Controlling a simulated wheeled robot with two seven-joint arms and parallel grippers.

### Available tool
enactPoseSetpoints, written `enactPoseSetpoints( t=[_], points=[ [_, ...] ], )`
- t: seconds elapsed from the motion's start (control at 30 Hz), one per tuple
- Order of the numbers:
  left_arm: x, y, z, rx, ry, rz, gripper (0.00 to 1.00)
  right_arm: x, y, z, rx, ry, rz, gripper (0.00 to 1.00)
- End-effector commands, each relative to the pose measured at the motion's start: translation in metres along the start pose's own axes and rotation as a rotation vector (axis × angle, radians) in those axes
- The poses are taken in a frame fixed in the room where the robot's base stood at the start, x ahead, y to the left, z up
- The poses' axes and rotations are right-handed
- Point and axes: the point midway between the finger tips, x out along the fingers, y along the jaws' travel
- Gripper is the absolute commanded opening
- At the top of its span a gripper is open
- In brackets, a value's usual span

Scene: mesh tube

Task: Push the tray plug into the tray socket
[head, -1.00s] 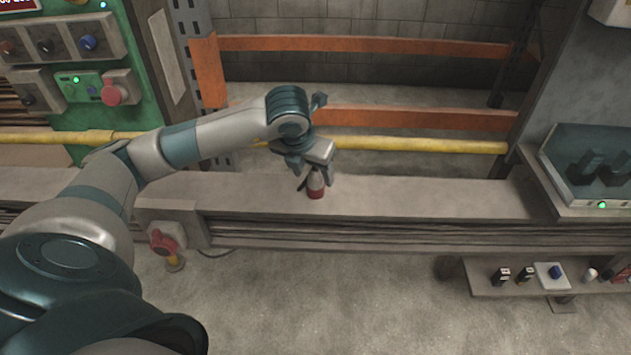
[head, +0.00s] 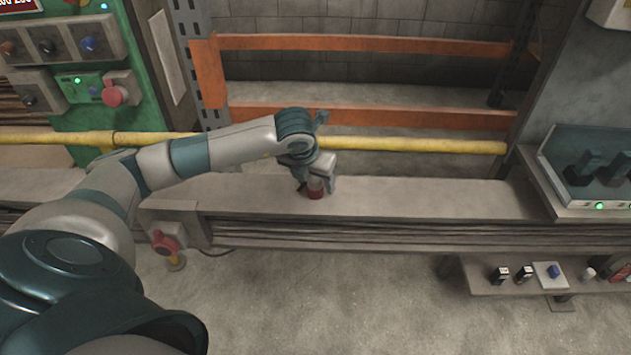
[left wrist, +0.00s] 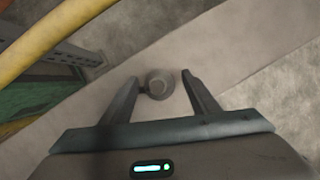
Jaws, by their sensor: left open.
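In the left wrist view the plug's round grey top (left wrist: 158,84) lies between the two spread fingers (left wrist: 161,80), nearer the left one. Whether that finger touches it I cannot tell. A grey box (head: 188,232) with a red round fitting (head: 163,242) sits at the ledge's front left; it may be the tray socket. My right gripper is out of view.
A yellow pipe (head: 420,145) and orange rails (head: 380,116) run behind the ledge. A control panel (head: 100,90) stands at left. A shelf (head: 510,285) with small items and a box with a green light (head: 590,175) are at right. The ledge right of the plug is clear.

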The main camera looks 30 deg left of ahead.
Motion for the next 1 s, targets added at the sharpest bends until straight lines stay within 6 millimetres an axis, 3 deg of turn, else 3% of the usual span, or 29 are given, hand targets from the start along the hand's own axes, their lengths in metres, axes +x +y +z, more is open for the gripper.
enactPoseSetpoints(
  t=[0.57, 0.73, 0.77, 1.0],
  points=[
    [0.0067, 0.0, 0.0003, -0.001, -0.001, 0.0, 0.55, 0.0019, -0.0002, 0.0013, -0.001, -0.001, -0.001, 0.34],
    [0.0066, 0.0001, 0.0003, -0.001, -0.001, 0.0, 0.17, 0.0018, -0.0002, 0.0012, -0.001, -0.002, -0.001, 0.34],
    [0.0066, 0.0001, 0.0003, -0.001, -0.001, 0.0, 0.13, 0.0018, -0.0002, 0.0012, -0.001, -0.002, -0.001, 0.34],
    [0.0063, 0.0001, 0.0007, -0.001, -0.002, 0.0, 0.13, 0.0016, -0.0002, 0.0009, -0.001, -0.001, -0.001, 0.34]
  ],
)
